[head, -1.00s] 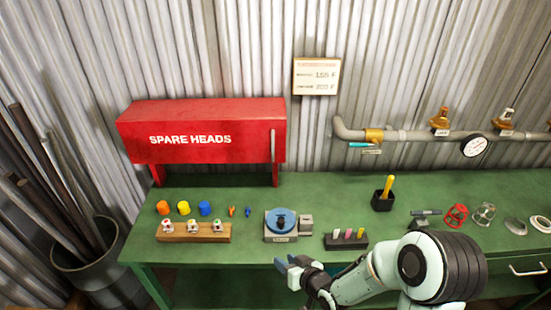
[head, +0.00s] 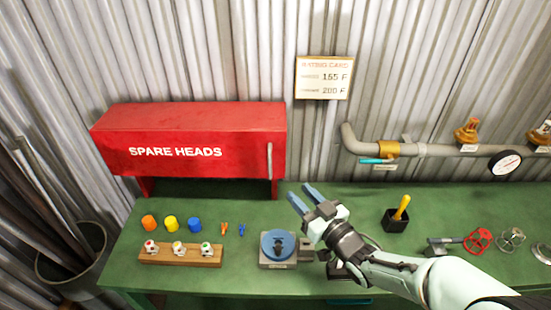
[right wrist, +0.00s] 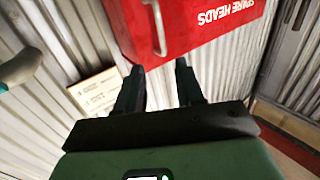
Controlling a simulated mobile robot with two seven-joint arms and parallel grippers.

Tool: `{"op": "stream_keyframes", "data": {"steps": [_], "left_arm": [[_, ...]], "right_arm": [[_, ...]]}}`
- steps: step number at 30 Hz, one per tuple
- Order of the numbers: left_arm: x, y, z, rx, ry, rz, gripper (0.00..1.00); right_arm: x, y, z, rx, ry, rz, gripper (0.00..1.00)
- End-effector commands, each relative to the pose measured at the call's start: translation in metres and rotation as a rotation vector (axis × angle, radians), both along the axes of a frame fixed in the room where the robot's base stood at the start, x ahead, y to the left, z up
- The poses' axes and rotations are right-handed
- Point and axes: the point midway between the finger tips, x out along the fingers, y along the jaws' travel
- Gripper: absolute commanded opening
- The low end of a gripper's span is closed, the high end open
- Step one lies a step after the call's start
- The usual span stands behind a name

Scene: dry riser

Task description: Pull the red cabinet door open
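The red cabinet (head: 190,130), marked SPARE HEADS, stands on short legs at the back left of the green bench. Its door is closed, with a pale vertical handle (head: 270,160) near the right edge. My right gripper (head: 302,196) is open and empty above the bench, below and right of the handle and apart from it. In the right wrist view the red cabinet (right wrist: 185,30) and its handle (right wrist: 158,25) lie beyond the two spread fingers (right wrist: 158,85). My left gripper is not in view.
Below the cabinet are a wooden block with sprinkler heads (head: 180,254), coloured caps (head: 171,223) and a blue round device (head: 278,245). A pipe (head: 430,150) runs along the wall. Air before the door is clear.

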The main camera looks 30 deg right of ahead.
Motion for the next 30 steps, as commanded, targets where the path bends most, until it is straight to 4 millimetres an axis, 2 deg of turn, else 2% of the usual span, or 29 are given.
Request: {"op": "stream_keyframes", "data": {"steps": [5, 12, 18, 24, 30], "left_arm": [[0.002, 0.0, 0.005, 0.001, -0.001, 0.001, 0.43], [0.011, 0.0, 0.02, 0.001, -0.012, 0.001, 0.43], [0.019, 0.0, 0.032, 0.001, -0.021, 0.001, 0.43], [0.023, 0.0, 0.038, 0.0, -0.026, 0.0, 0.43], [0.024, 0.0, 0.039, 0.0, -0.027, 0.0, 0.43]], "right_arm": [[0.022, 0.001, 0.0, 0.004, 0.002, 0.002, 0.37], [0.074, 0.003, 0.001, 0.006, 0.001, 0.001, 0.37], [0.11, 0.005, 0.002, 0.005, -0.001, 0.0, 0.37], [0.129, 0.005, 0.001, 0.003, 0.0, 0.0, 0.37], [0.132, 0.005, 0.0, 0.001, 0.0, -0.001, 0.37]]}}
